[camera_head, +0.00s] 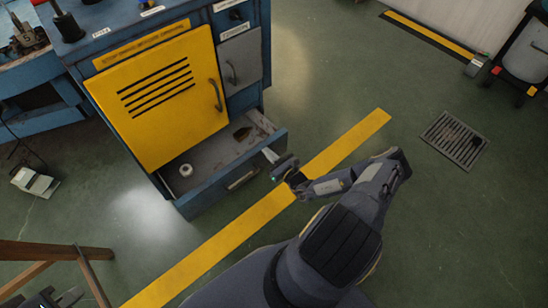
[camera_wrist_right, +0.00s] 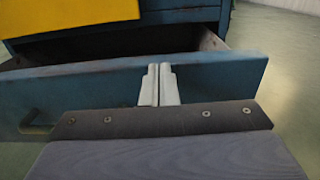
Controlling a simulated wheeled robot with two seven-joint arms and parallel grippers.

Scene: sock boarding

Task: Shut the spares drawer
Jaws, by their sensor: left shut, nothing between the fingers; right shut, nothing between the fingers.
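The spares drawer (camera_head: 215,192) is the bottom drawer of the blue cabinet and stands pulled open. Inside lie a small white ring-shaped item (camera_head: 186,170) and a small brown item (camera_head: 242,133). My right gripper (camera_head: 268,154) is shut and empty at the right end of the drawer's front. In the right wrist view its closed fingertips (camera_wrist_right: 158,84) are in front of the blue drawer front (camera_wrist_right: 90,90); whether they touch it I cannot tell. The drawer handle (camera_wrist_right: 35,122) is to their left. My left gripper (camera_head: 55,298) is shut at the bottom left, far from the drawer, partly cut off.
The yellow door (camera_head: 160,100) above the drawer and a grey compartment door (camera_head: 240,60) are shut. A wooden frame (camera_head: 50,252) stands at lower left. A yellow stripe (camera_head: 235,232) crosses the green floor. A floor grate (camera_head: 454,138) is at right. The floor around is mostly clear.

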